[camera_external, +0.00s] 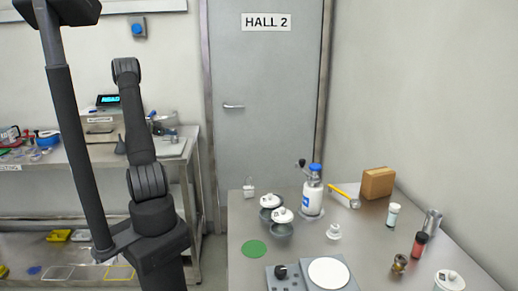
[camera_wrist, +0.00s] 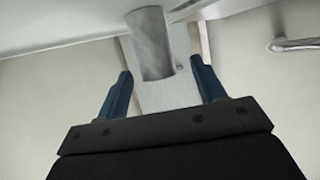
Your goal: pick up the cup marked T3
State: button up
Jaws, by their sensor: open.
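No mark T3 can be read in either view, so I cannot tell which vessel is the cup. On the right-hand table, candidates are two dark grey vessels with white tops, a rear one (camera_external: 269,207) and a front one (camera_external: 282,229), and a small white piece (camera_external: 334,231). A small white container (camera_external: 249,188) stands at the back left. My gripper (camera_wrist: 161,66) shows in the wrist view with its two blue fingers apart and nothing held. It faces the walls and door, away from the tabletop. It is not visible in the external view.
The table (camera_external: 240,222) also bears a white bottle with blue cap (camera_external: 313,196), a brown box (camera_external: 377,183), a grey device with a white disc (camera_external: 328,272), a green disc (camera_external: 254,249) and several small jars. A grey cylindrical shape (camera_wrist: 150,45) appears beyond my fingers; a door handle (camera_wrist: 295,44) is right.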

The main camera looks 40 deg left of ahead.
jog(key=x, duration=0.5)
jog(key=shift+d, duration=0.1)
jog(key=c, duration=1.1)
jog(key=shift+r, duration=0.1)
jog(key=shift+r, duration=0.1)
